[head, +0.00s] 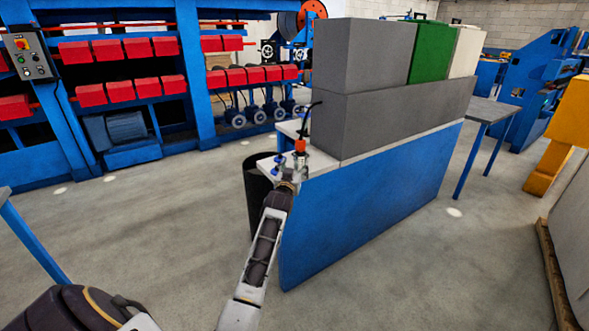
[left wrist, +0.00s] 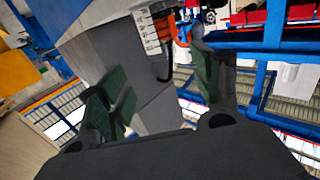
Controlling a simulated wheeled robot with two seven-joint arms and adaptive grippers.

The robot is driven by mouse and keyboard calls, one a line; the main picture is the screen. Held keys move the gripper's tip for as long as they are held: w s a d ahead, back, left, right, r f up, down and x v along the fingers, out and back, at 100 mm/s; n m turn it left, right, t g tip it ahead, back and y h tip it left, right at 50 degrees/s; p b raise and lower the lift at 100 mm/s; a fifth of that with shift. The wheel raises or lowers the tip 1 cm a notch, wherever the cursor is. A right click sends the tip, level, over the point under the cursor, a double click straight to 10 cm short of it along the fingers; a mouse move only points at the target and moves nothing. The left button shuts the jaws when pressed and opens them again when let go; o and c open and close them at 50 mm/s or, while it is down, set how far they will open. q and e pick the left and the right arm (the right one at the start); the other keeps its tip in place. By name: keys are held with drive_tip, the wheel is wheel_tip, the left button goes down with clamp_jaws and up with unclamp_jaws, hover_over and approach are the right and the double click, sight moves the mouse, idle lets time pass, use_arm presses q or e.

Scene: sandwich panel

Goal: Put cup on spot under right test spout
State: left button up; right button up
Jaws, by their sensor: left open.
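My left gripper (head: 288,182) is at the near left end of the blue-sided bench, in front of small fittings. In the left wrist view the left gripper (left wrist: 162,80) has its two dark green pads wide apart, with nothing held between them. An orange-red fitting (head: 300,147) with a black hose stands at the bench end. An orange part (left wrist: 181,28) also shows beyond the fingers in the left wrist view, beside a pale piece with dark marks (left wrist: 148,32). I cannot tell whether that piece is the cup. The right test spout and its spot cannot be made out. My right gripper is not in view.
The blue-sided bench (head: 370,200) carries large grey blocks (head: 365,55), a green one (head: 431,52) and a cream one (head: 466,52). A dark bin (head: 256,190) stands at its left end. Open concrete floor (head: 150,230) lies to the left.

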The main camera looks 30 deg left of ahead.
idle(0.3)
use_arm(q)
drive_tip(key=s+d+f+m+g+h, duration=0.2)
drive_tip(key=s+d+f+g, duration=0.1)
drive_tip(key=s+d+f, duration=0.6)
drive_tip(key=s+d+f+m+g+h, duration=0.25)
drive_tip(key=s+d+f, duration=0.4)
drive_tip(key=f, duration=0.45)
drive_tip(key=s+d+f+g+h, duration=0.1)
drive_tip(key=s+d+f+g, duration=0.1)
drive_tip(key=s, duration=0.6)
drive_tip(key=s+d+f+m+g+h, duration=0.1)
drive_tip(key=s+d+f+g, duration=0.2)
drive_tip(key=s+d, duration=0.4)
drive_tip(key=s+d+f+m+g+h, duration=0.1)
drive_tip(key=s+d+f+g, duration=0.2)
drive_tip(key=s, duration=0.8)
drive_tip(key=shift+s+d+f, duration=0.15)
drive_tip(key=shift+d+f, duration=0.3)
drive_tip(key=shift+d, duration=0.45)
drive_tip(key=shift+o, duration=0.5)
drive_tip(key=shift+h, duration=0.25)
